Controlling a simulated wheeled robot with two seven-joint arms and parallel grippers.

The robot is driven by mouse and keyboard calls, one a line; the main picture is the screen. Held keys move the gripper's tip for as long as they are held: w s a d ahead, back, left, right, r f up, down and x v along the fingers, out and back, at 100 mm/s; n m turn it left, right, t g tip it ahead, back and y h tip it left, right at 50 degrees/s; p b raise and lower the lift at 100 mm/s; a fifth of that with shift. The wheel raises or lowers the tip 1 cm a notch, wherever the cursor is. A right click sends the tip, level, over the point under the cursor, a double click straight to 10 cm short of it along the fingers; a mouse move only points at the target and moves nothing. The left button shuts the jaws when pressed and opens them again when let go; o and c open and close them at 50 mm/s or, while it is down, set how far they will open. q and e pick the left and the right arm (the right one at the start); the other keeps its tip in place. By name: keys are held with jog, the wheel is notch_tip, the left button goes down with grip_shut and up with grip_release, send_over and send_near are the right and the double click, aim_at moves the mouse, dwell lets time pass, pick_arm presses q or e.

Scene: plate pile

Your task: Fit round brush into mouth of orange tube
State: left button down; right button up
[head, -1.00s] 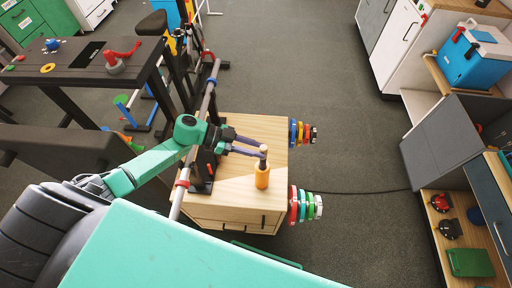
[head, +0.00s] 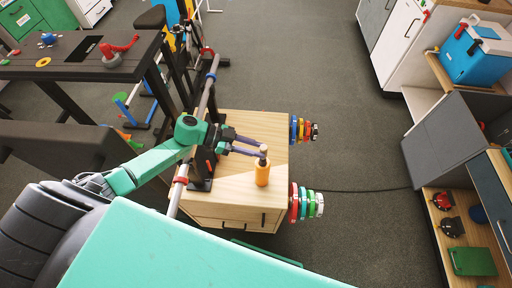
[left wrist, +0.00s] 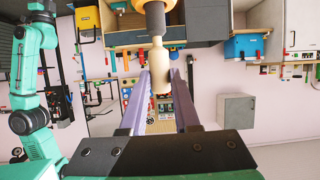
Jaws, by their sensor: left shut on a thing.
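The orange tube (head: 262,175) stands upright on the wooden cabinet top. The round brush (head: 263,150) shows as a pale wooden piece directly above the tube's mouth. My left gripper (head: 264,152) reaches in from the left, its purple fingers shut on the brush. In the left wrist view the pale brush (left wrist: 160,62) lies between the two fingers (left wrist: 161,85), and an orange-tan part with a dark band shows at the top edge. I cannot tell how far the brush's lower end sits in the mouth. My right gripper is not in view.
The wooden cabinet (head: 230,195) has bare top around the tube. A barbell rack with a grey bar (head: 207,97) stands along its left side. Coloured weight discs (head: 305,203) stick out on the right. Open grey floor (head: 350,150) lies beyond.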

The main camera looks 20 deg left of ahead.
pick_arm(q)
jog(key=shift+f+b, duration=1.6)
jog(key=shift+f, duration=0.6)
jog(key=c, duration=0.6)
grip_release()
jog(key=shift+o, duration=0.2)
jog(key=shift+r, duration=0.1)
notch_tip(320, 180, up, 20)
